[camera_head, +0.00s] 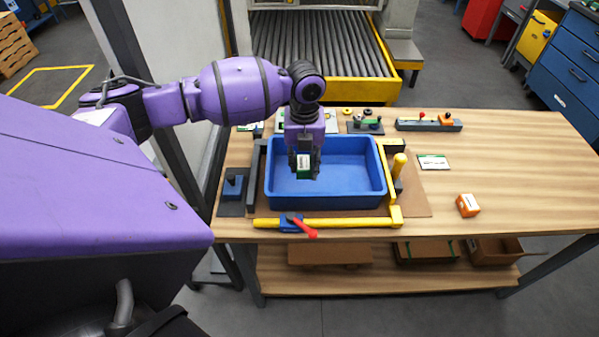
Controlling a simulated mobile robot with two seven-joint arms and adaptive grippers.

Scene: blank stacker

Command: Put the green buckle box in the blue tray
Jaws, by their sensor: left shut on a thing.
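The blue tray (345,202) sits on the wooden table, inside a frame of black and yellow bars. My left gripper (304,172) comes in from the left and points down over the left part of the tray. It is shut on the green buckle box (304,163), a small green box with a white label. The box appears over the tray's inside; I cannot tell whether it touches the floor of the tray. The gripper fingers hide part of the box. My right gripper is not in view.
An orange and white box (467,205) stands on the right of the table (520,170). A green and white card (433,162) lies behind it. A yellow bar (345,222) with a red-handled clamp (301,228) runs along the tray's front. A yellow post (399,165) stands right of it.

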